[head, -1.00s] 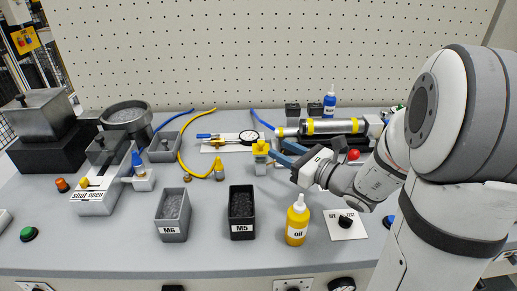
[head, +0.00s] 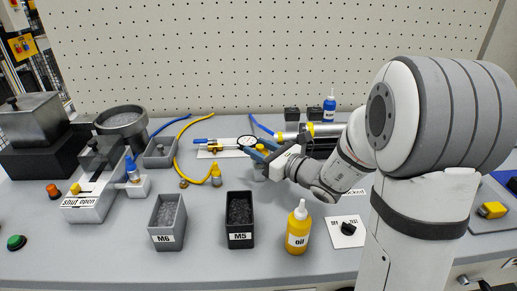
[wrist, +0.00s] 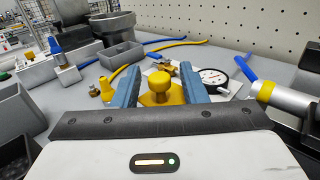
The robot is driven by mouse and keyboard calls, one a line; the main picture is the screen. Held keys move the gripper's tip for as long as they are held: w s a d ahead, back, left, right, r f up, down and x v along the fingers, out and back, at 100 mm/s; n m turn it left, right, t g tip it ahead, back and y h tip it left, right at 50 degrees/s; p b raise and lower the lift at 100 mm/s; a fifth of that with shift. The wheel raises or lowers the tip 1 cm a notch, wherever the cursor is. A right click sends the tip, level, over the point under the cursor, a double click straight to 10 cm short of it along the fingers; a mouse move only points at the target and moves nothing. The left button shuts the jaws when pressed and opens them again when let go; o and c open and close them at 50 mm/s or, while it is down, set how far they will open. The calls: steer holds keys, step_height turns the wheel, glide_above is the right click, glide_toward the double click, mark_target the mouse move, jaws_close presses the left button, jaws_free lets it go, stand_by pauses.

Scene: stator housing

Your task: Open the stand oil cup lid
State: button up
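The yellow oil cup lid with its round knob (wrist: 160,82) shows in the middle of the wrist view, on a yellow base. My gripper (wrist: 159,68) is open, with one blue finger on each side of the knob and a small gap visible on both sides. The rest of the cup is hidden there by the gripper. Whether a finger touches the lid I cannot tell.
A dial gauge (wrist: 213,77) lies just behind the right finger. A silver cylinder with yellow bands (wrist: 275,97) lies to the right. The M5 bin (head: 240,220), M6 bin (head: 167,222) and yellow oil bottle (head: 298,228) stand in front. A yellow hose (head: 181,150) lies left.

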jaws_close()
stand_by(0.3)
steer(key=shift+r+p, duration=0.2)
steer(key=shift+p, duration=0.2)
